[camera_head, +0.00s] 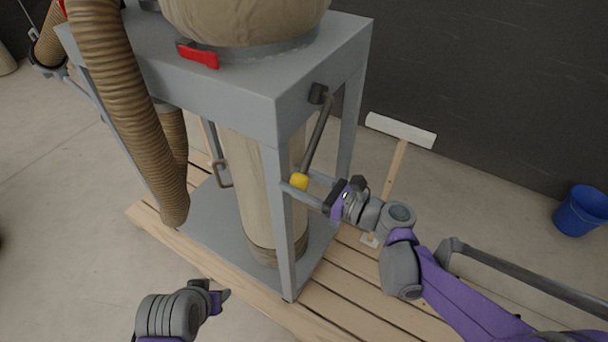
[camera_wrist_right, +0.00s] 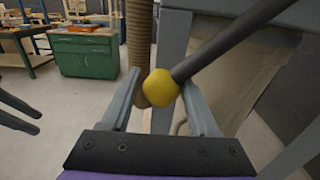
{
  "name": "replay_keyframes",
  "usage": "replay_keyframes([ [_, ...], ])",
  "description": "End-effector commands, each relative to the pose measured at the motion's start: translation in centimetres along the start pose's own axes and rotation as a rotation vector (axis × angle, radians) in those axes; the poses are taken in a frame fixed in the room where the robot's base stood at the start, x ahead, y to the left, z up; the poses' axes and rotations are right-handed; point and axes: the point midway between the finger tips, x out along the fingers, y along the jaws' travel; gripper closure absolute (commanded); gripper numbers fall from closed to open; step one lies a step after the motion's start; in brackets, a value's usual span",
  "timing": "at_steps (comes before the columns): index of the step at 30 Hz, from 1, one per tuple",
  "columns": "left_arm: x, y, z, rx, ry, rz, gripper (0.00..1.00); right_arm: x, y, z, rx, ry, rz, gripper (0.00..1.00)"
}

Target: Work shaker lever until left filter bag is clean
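The shaker lever (camera_head: 318,135) is a dark rod angled down from a pivot on the grey frame to a yellow knob (camera_head: 299,182). My right gripper (camera_head: 296,179) has its fingers on either side of the knob. In the right wrist view the yellow knob (camera_wrist_right: 162,88) sits between the spread fingers, with a gap on the left; contact on the right is unclear. A beige cloth bag (camera_head: 245,18) bulges above the frame, cut off by the top edge. Which bag is the left one cannot be told. My left gripper (camera_head: 221,295) is low in front, away from the machine.
The grey frame (camera_head: 230,85) stands on a wooden pallet (camera_head: 325,320). A ribbed hose (camera_head: 125,95) hangs on its left, and a lower bag (camera_head: 252,190) hangs inside. A red handle (camera_head: 198,55) is on top. A white-headed post (camera_head: 400,130) and blue bucket (camera_head: 582,211) stand right.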

Motion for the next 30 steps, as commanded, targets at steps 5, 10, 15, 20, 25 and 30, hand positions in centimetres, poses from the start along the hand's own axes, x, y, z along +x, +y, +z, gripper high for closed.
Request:
replay_keyframes([
  [5, 0.1, 0.0, 0.1, 0.000, -0.001, 0.000, 0.50, 0.0, 0.1, -0.1, 0.001, 0.001, 0.001, 0.40],
  [10, -0.2, 0.0, -0.3, 0.000, 0.003, 0.000, 0.50, 0.0, 0.4, 0.4, -0.001, 0.000, 0.001, 0.40],
  [15, -1.5, 0.0, -2.0, 0.000, 0.020, 0.000, 0.50, 0.1, 1.9, 2.7, -0.004, -0.002, 0.003, 0.40],
  [20, -2.2, 0.0, -3.0, 0.000, 0.031, 0.000, 0.50, 0.1, 3.0, 3.9, -0.002, -0.001, 0.002, 0.40],
  [25, -2.1, 0.0, -2.9, 0.000, 0.030, 0.000, 0.50, 0.0, 3.2, 3.8, 0.000, 0.001, 0.001, 0.40],
  [30, -2.0, 0.0, -2.7, 0.000, 0.028, 0.000, 0.50, 0.0, 3.2, 3.6, 0.001, 0.001, 0.000, 0.40],
])
